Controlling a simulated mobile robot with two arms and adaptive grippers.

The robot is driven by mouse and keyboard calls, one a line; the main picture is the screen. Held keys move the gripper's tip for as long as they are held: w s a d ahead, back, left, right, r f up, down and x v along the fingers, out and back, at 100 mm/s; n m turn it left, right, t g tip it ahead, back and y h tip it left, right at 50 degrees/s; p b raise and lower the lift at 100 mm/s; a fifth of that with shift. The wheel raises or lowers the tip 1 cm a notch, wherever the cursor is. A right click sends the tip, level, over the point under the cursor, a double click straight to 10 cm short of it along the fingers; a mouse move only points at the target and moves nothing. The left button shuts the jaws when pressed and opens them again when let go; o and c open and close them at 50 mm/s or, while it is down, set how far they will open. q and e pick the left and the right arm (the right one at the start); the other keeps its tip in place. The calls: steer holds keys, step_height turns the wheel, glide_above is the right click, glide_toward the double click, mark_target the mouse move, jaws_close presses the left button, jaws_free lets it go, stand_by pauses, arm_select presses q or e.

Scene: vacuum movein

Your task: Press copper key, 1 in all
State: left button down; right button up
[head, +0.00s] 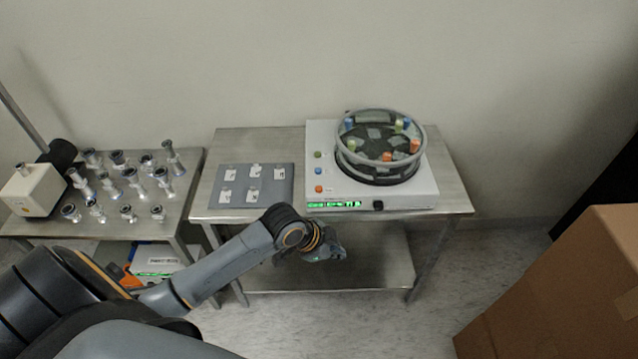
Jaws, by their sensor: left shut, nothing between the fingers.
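A white machine (419,187) with a round drum on top stands on the right half of a steel table. On its left side is a column of small round keys. The lowest key is orange-copper (318,188); above it are a blue key (318,171) and an olive-green key (317,155). My left gripper (338,254) is shut and empty, in front of the table's front edge, below the copper key in the picture and apart from it. My right gripper is not in view.
The round drum (345,160) holds several coloured caps. A black knob (378,205) and a green display (333,205) are on the machine's front. A grey panel with white labels (265,204) lies left. Glassware (132,178) stands on the left table; a cardboard box (560,290) is at right.

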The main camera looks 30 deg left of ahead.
arm_select(q)
steer(key=w+a+r+m+t, duration=0.2)
steer(key=w+a+r, duration=0.2)
steer(key=w+a, duration=0.55)
step_height(320, 180, up, 6)
steer(key=t, duration=0.1)
glide_above(317, 189)
steer(key=shift+s+f, duration=0.1)
steer(key=shift+f, duration=0.05)
steer(key=shift+f, duration=0.15)
step_height(317, 189, down, 9)
steer(key=b, duration=0.6)
steer(key=shift+r+b, duration=0.2)
steer(key=shift+b, duration=0.2)
steer(key=shift+f+b, duration=0.35)
steer(key=shift+f, duration=0.05)
